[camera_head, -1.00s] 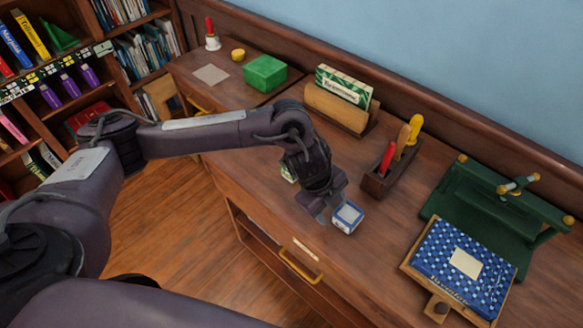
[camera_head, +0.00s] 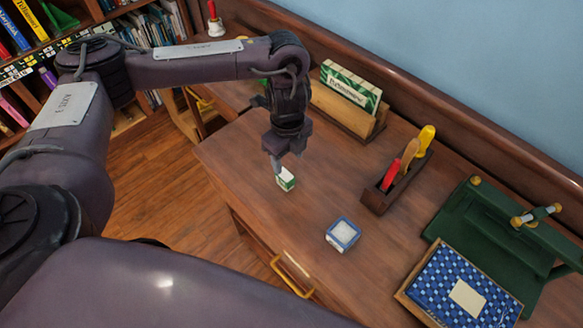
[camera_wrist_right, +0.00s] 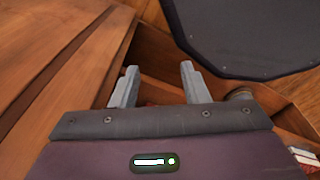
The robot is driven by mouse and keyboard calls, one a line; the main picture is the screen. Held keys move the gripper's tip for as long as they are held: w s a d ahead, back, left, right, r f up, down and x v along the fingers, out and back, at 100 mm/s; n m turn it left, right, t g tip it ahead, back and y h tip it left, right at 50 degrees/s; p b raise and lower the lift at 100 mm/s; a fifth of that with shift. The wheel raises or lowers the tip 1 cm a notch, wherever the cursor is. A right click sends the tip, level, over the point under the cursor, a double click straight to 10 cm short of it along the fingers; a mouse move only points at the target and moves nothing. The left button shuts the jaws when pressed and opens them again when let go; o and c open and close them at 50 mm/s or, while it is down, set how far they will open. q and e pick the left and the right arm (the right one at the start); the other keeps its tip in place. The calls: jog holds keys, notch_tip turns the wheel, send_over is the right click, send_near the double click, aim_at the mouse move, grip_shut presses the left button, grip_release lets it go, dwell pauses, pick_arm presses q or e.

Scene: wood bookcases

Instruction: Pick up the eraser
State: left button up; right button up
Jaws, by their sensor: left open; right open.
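A small green-and-white block (camera_head: 285,179), which looks like the eraser, sits on the wooden desk (camera_head: 300,217) near its front left part. My left gripper (camera_head: 277,163) points down right at this block, with its fingertips close to the block's upper left side. It is open; I cannot tell whether a finger touches the block. A blue-and-white box (camera_head: 343,235) stands apart, to the right and nearer the desk's front edge. My right gripper (camera_wrist_right: 158,78) shows in the right wrist view, open with nothing between its fingers.
A wooden holder with red, brown and yellow handles (camera_head: 396,176) stands to the right. Behind is a letter rack (camera_head: 345,118). A green stand (camera_head: 470,223) and a blue patterned book (camera_head: 460,290) fill the right. The desk's middle is clear.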

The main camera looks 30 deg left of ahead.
aim_at(285, 174)
pick_arm(q)
jog(key=f, duration=0.2)
jog(key=s+f+b, duration=0.1)
jog(key=shift+s+a+f, duration=0.15)
jog(key=shift+f, duration=0.2)
notch_tip(285, 174, down, 3)
jog(key=shift+r+b, duration=0.15)
jog(key=shift+b, duration=0.25)
jog(key=shift+a+f, duration=0.1)
jog(key=shift+f, duration=0.4)
jog(key=c, duration=1.1)
pick_arm(e)
jog(key=s+f, duration=0.2)
jog(key=s, duration=0.1)
jog(key=shift+f, duration=0.15)
